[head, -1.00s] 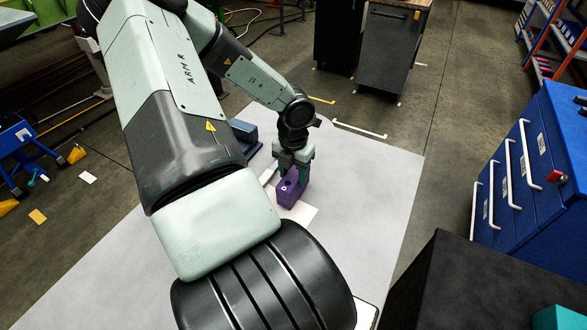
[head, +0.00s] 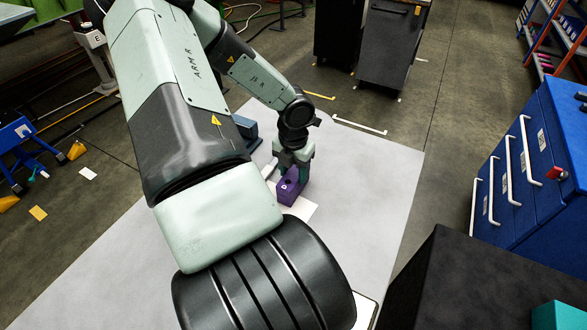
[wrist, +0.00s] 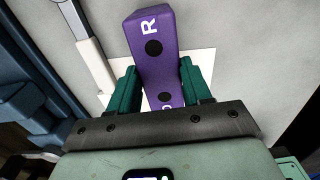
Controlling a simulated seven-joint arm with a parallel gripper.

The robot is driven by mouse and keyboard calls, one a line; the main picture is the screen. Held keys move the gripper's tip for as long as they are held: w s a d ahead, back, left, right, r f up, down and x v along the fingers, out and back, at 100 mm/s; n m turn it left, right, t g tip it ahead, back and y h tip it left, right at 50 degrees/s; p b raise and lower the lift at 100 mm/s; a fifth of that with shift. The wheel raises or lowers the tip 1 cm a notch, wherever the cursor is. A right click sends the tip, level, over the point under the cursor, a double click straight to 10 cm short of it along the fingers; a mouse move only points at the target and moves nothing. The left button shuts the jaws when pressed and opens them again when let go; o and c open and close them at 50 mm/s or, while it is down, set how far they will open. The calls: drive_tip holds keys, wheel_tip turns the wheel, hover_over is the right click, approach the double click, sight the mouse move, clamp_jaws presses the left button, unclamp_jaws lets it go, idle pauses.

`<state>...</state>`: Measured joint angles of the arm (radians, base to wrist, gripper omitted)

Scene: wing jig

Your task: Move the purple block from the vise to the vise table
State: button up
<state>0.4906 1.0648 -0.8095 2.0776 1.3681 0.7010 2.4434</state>
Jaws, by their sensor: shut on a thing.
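The purple block (head: 289,189) has dark round holes and white letters on it. My gripper (head: 294,170) is shut on it, with one green finger on each side in the wrist view (wrist: 161,88). The block, also in the wrist view (wrist: 153,32), is over a white sheet (head: 307,211) on the light grey vise table (head: 362,180). I cannot tell whether the block touches the sheet. The blue vise (head: 246,130) is partly hidden behind my arm in the head view. Its blue body fills the left side of the wrist view (wrist: 35,110).
A pale bar, probably the vise handle (wrist: 88,45), lies between the vise and the block. The grey surface right of the block is clear. A blue drawer cabinet (head: 540,170) stands at the right, and dark cabinets (head: 393,50) stand at the back.

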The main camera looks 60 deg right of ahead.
drive_tip(key=o, duration=1.3)
drive_tip(key=shift+o, duration=0.2)
wheel_tip(320, 180, up, 11)
